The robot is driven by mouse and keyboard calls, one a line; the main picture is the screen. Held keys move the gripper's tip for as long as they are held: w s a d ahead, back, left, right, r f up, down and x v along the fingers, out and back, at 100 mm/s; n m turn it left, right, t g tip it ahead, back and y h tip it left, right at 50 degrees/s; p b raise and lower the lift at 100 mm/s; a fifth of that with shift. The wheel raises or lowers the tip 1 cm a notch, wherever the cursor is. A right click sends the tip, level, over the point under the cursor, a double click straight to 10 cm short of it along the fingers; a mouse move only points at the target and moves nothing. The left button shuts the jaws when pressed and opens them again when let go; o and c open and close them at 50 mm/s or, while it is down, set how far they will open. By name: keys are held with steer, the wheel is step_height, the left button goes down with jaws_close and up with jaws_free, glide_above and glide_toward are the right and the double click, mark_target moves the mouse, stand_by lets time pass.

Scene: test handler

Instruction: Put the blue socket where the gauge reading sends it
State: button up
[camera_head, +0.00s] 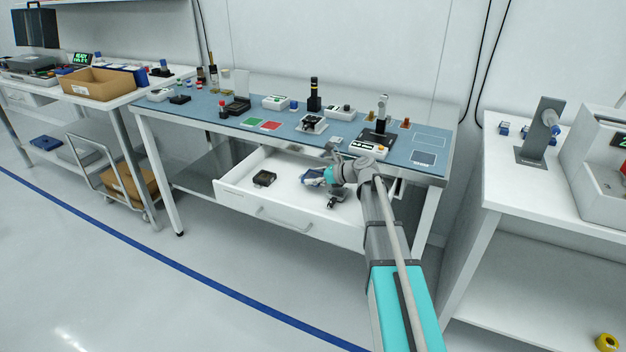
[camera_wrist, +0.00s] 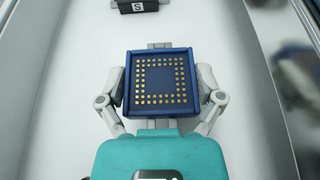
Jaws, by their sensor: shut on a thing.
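The blue socket (camera_wrist: 158,82) is a square blue block with a ring of gold contacts. It lies between the two fingers of my gripper (camera_wrist: 160,100), which is shut on its sides. In the head view, my gripper (camera_head: 326,178) is over the open white drawer, and the blue socket (camera_head: 312,177) shows at its end. Whether the socket touches the drawer floor cannot be told. A gauge-like stand (camera_head: 383,117) with a small display on its base (camera_head: 368,146) stands on the blue bench top. Its reading is too small to read.
The open drawer (camera_head: 300,224) holds a black block (camera_head: 264,178); the wrist view shows a black block marked S (camera_wrist: 138,6). Green (camera_head: 254,122) and red (camera_head: 270,126) pads and outlined areas (camera_head: 429,142) lie on the crowded bench above. A white table (camera_head: 520,185) stands right.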

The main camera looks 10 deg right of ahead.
steer(key=shift+f+b, duration=0.5)
steer(key=shift+b, duration=0.1)
steer(key=shift+s, duration=0.1)
steer(key=o, duration=1)
steer(key=shift+r, duration=0.15)
steer(key=shift+r+p, duration=0.55)
steer(key=shift+p, duration=0.25)
steer(key=p+v, duration=0.4)
steer(key=v, duration=0.7)
steer(key=shift+s+d, duration=0.1)
steer(key=shift+d, duration=0.35)
